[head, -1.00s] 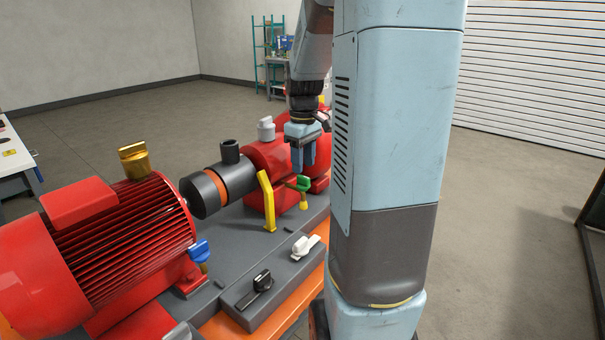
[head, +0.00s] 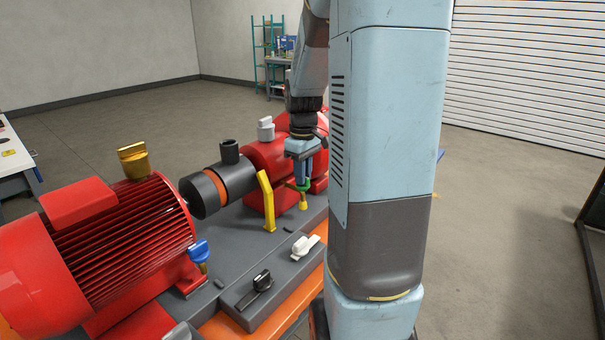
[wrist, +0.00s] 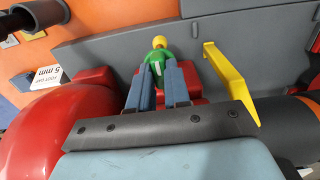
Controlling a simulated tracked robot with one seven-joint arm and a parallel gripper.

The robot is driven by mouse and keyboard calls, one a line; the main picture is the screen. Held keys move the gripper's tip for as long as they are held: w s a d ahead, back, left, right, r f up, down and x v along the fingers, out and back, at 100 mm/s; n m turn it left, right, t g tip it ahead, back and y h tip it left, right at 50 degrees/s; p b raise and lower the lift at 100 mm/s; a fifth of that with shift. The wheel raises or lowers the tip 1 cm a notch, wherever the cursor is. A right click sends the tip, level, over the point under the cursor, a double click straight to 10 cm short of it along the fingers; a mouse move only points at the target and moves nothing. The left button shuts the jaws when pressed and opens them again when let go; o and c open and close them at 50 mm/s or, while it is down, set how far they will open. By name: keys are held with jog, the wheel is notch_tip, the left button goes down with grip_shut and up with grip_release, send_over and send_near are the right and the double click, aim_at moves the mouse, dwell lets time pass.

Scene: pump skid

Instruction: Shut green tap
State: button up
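The green tap (head: 303,187) sits on a yellow stem at the near side of the red pump, partly hidden by my gripper (head: 303,180). My gripper points down over the tap, with its blue fingertips at the green handle. In the wrist view the green tap (wrist: 158,60) shows at the fingertips, its yellow end beyond them. The fingers of my gripper (wrist: 162,74) are apart, one on each side of the handle's marked part. I cannot tell whether they touch it.
A yellow bracket (head: 266,200) stands close to the left of my gripper. The red pump (head: 262,160) is just behind it. My column hides the right side.

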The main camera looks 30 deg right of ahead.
grip_shut()
jog(key=shift+m, duration=0.5)
jog(key=m, duration=1.6)
jog(key=shift+m, duration=0.4)
jog(key=o, duration=0.6)
grip_release()
